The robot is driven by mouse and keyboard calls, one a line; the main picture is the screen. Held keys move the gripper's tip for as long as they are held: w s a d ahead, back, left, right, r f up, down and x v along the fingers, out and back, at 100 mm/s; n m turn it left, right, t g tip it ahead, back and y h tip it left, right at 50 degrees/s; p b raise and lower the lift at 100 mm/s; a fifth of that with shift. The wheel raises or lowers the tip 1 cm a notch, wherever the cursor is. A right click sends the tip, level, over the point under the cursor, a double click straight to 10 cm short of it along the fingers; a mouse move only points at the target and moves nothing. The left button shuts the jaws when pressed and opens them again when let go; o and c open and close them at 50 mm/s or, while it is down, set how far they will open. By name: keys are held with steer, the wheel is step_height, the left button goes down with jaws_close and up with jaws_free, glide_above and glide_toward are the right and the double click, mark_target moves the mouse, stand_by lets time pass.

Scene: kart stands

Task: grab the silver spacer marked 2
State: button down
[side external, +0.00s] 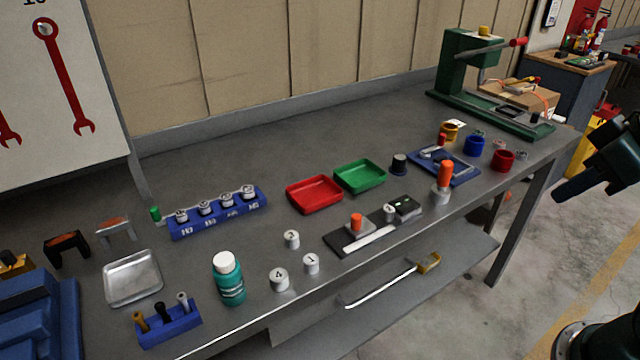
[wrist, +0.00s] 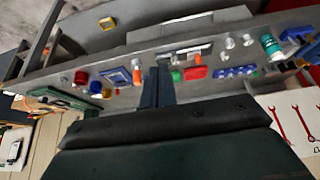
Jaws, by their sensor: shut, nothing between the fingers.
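Three silver spacers stand loose on the grey bench in the side view: one marked 4 (side external: 279,281), one marked 1 (side external: 311,264) and one that looks like 3 (side external: 291,240). Another small silver cylinder (side external: 389,213) stands on the black fixture (side external: 345,240); I cannot read a mark on it. I cannot make out a 2 on any spacer. My gripper (side external: 562,193) is at the right edge of the side view, beyond the bench and well away from the spacers. In the wrist view its fingers (wrist: 157,86) are together and empty.
A teal bottle (side external: 228,280) stands left of the loose spacers. Red (side external: 315,194) and green (side external: 360,176) trays lie behind the fixture. An orange-handled tool (side external: 444,180) stands upright near the front edge. A blue socket rack (side external: 217,213) is at left. The bench's rear strip is clear.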

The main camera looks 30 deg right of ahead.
stand_by(0.3)
steer(key=c, duration=1.1)
jaws_free()
steer(key=w+a+r+n+g+y, duration=0.1)
steer(key=w+n+g, duration=0.1)
steer(key=w+n, duration=0.45)
steer(key=w+a+r+n+g+y, duration=0.1)
steer(key=w+n, duration=0.2)
steer(key=w, duration=0.7)
steer(key=w+d+f+n+g+y, duration=0.1)
steer(key=w+f+n, duration=0.2)
steer(key=w, duration=0.1)
steer(key=w+d+f+n+g, duration=0.1)
steer(key=w+d+f+n, duration=0.1)
steer(key=w+f+n, duration=0.2)
steer(key=w+d+f+n+g+y, duration=0.1)
steer(key=w+f+n, duration=0.2)
steer(key=w, duration=0.2)
steer(key=shift+d+f+y, duration=0.25)
steer(key=shift+f+y, duration=0.05)
steer(key=shift+f, duration=0.1)
